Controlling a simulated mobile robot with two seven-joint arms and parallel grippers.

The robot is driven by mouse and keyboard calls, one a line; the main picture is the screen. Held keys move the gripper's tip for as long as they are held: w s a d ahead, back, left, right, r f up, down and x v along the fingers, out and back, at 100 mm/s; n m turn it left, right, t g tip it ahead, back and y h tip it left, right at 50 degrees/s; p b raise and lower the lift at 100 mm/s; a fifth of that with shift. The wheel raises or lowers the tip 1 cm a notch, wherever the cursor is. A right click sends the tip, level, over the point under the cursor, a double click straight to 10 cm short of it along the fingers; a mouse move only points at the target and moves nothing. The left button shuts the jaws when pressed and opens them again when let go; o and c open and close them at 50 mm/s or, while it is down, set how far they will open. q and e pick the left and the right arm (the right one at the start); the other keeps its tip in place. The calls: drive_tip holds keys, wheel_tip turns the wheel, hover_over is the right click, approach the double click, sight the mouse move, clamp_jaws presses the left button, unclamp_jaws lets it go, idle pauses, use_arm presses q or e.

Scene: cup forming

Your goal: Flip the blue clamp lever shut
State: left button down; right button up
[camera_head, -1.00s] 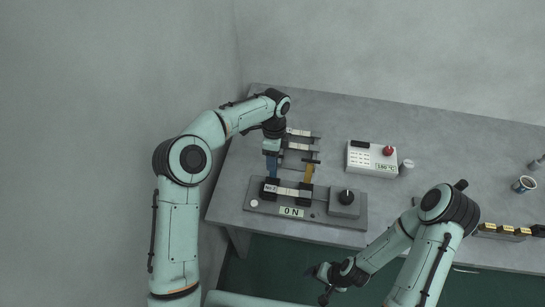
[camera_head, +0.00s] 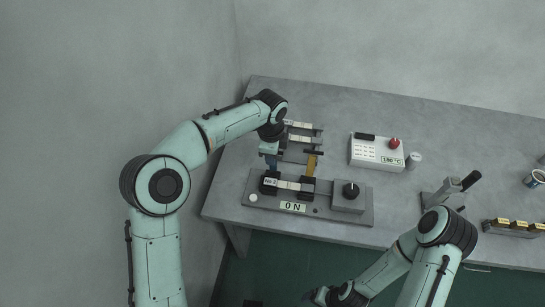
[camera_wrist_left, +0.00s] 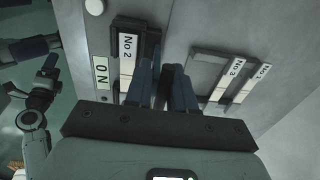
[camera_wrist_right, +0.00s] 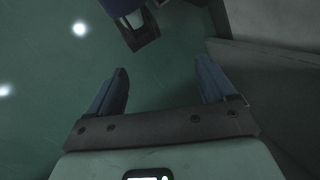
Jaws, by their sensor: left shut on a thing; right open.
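The blue clamp lever (camera_head: 271,161) stands up from the left black clamp block of the grey ON machine (camera_head: 362,215), and my left gripper (camera_head: 269,150) is shut on it. In the left wrist view my left fingers (camera_wrist_left: 171,82) are close together beside the No.2 mould (camera_wrist_left: 127,62) and mostly hide the lever. A yellow lever (camera_head: 311,163) stands at the right clamp block. The No.2 mould lies across both clamp blocks. My right gripper (camera_wrist_right: 163,88) is open and empty over the green floor, in front of the table.
Other moulds (camera_head: 300,138) lie on a rack behind the clamps, close to my left gripper. A black knob (camera_head: 350,190) sits at the machine's right. A white control box (camera_head: 377,152) with a red button stands farther right.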

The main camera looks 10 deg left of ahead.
use_arm(q)
drive_tip(key=s+t+b, duration=0.1)
drive_tip(key=b, duration=0.3)
drive_tip(key=s+t+b, duration=0.1)
drive_tip(key=t+b, duration=0.1)
drive_tip(key=b, duration=0.2)
drive_tip(key=shift+s+a+f+t, duration=0.1)
drive_tip(key=shift+s+f+t, duration=0.15)
drive_tip(key=shift+f+t, duration=0.1)
drive_tip(key=shift+s+r+t+b, duration=0.2)
drive_tip(key=shift+t+b, duration=0.15)
drive_tip(key=shift+b, duration=0.65)
use_arm(e)
wheel_tip(320, 180, down, 11)
drive_tip(key=s, duration=0.2)
drive_tip(key=shift+f, duration=0.1)
use_arm(q)
drive_tip(key=c, duration=1.1)
unclamp_jaws()
drive_tip(key=shift+f, duration=0.1)
drive_tip(key=shift+o, duration=0.2)
drive_tip(key=p+v, duration=0.2)
drive_tip(key=v, duration=1.1)
drive_tip(key=shift+r, duration=0.2)
use_arm(e)
drive_tip(key=shift+s+r, duration=0.45)
drive_tip(key=shift+r, duration=0.4)
use_arm(q)
drive_tip(key=shift+a, duration=0.1)
drive_tip(key=shift+c, duration=0.2)
